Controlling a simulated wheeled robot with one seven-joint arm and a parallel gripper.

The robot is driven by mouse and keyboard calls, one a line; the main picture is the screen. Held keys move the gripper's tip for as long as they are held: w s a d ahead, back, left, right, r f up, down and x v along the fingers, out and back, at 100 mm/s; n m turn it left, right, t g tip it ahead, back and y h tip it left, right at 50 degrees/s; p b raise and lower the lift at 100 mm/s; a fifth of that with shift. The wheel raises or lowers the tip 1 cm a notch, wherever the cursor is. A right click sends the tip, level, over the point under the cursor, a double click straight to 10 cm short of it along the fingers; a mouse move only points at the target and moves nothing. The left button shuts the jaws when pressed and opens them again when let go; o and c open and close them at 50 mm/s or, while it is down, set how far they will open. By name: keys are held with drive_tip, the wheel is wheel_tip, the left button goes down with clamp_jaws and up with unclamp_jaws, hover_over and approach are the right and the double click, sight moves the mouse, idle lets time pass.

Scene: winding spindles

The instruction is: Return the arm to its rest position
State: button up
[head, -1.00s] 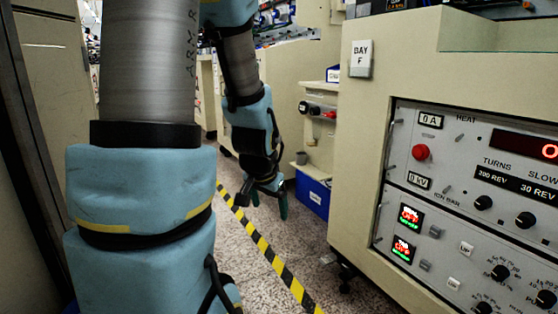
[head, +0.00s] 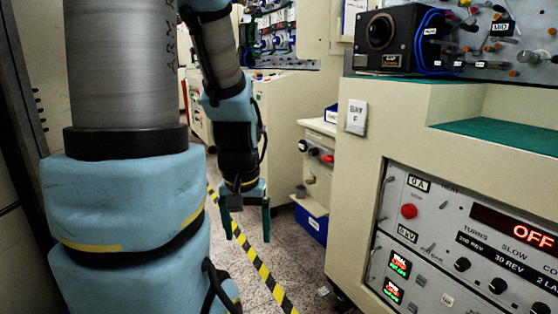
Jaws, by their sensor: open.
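My gripper (head: 247,232) hangs at the end of my blue-wrapped arm in the head view, left of centre. Its two dark green fingers point down and stand apart, with nothing between them. It is over the speckled floor, close to the yellow-and-black striped tape in the picture. It looks clear of the beige cabinet to its right. A large upper part of my arm fills the left of the view and hides what is behind it.
A beige console (head: 356,170) marked BAY F stands at the right, with a control panel (head: 470,235) reading OFF. A black boxed device (head: 398,38) sits on top. A blue bin (head: 311,222) is low behind. Striped floor tape (head: 262,270) runs along the open aisle.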

wheel_tip(320, 180, up, 20)
drive_tip(key=p, duration=1.7)
drive_tip(key=shift+f, duration=0.25)
